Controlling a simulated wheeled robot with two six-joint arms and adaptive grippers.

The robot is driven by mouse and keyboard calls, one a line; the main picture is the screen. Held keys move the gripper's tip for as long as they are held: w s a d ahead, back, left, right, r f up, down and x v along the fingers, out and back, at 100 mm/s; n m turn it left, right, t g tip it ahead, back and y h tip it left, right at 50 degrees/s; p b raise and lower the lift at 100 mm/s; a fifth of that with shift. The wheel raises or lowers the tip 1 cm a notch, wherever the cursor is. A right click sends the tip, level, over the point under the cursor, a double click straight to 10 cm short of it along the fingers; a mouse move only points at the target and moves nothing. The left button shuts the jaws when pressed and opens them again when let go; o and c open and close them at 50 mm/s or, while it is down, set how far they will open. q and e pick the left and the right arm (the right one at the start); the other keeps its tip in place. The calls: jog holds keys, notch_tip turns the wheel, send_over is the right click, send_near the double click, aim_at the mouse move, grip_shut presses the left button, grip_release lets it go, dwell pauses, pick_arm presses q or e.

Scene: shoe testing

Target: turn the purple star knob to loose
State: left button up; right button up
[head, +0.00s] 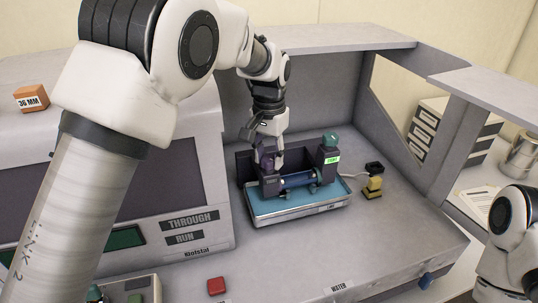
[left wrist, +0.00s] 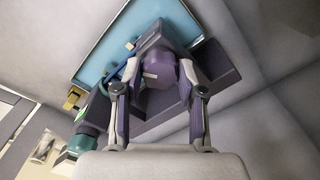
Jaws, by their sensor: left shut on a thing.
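The purple star knob (left wrist: 160,70) sits on top of a dark clamp fixture (head: 271,186). In the head view the knob is mostly hidden behind my left gripper (head: 268,158). In the left wrist view my left gripper (left wrist: 157,98) has a finger on each side of the knob and is shut on it from above. The fixture's other post carries a green knob (head: 330,139) and a bright green label. My right gripper is not in view; only part of my right arm shows at the lower right.
The fixture stands in a shallow blue tray (head: 300,212). A small yellow and black object (head: 374,186) is right of it. A red block (head: 216,286) lies at the front. The bench right of the tray is mostly clear; grey walls enclose the back.

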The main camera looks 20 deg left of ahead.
pick_arm(q)
jog(key=n, duration=0.7)
jog(key=shift+f, duration=0.2)
jog(key=n, duration=0.4)
jog(key=shift+s, duration=0.1)
jog(key=n, duration=0.3)
jog(key=shift+n, duration=0.3)
jog(key=n, duration=0.3)
jog(key=shift+n, duration=0.3)
jog(key=n, duration=0.3)
jog(key=shift+n, duration=0.3)
jog(key=n, duration=0.6)
jog(key=shift+n, duration=0.3)
